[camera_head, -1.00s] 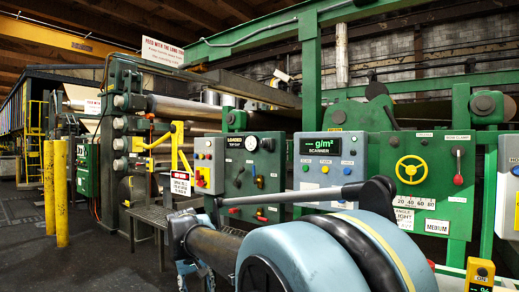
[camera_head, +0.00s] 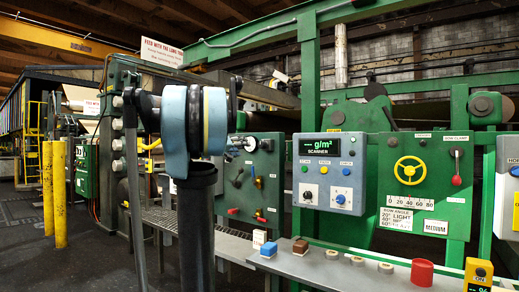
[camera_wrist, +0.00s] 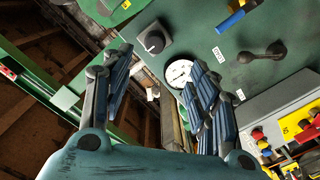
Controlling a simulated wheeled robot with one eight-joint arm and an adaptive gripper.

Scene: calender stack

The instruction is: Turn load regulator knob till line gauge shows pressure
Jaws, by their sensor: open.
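A black round knob (camera_wrist: 153,40) with a pale pointer mark sits on the green panel in the wrist view. A white round gauge (camera_wrist: 178,73) is beside it, partly covered by a finger; I cannot read its needle. My gripper (camera_wrist: 157,62) is open and empty, its two fingers spread in front of the panel, with the knob beyond the gap and apart from both fingers. In the head view the gauge (camera_head: 251,144) and knob (camera_head: 267,145) are at the top of the green panel (camera_head: 255,185), right of my arm, which hides the panel's left part.
A black lever (camera_wrist: 262,52) and a blue-handled valve (camera_wrist: 232,18) are near the knob. A grey box with red and yellow controls (camera_wrist: 290,120) stands at lower right. The scanner box (camera_head: 330,172) is right of the panel. A shelf with buttons (camera_head: 330,268) runs in front.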

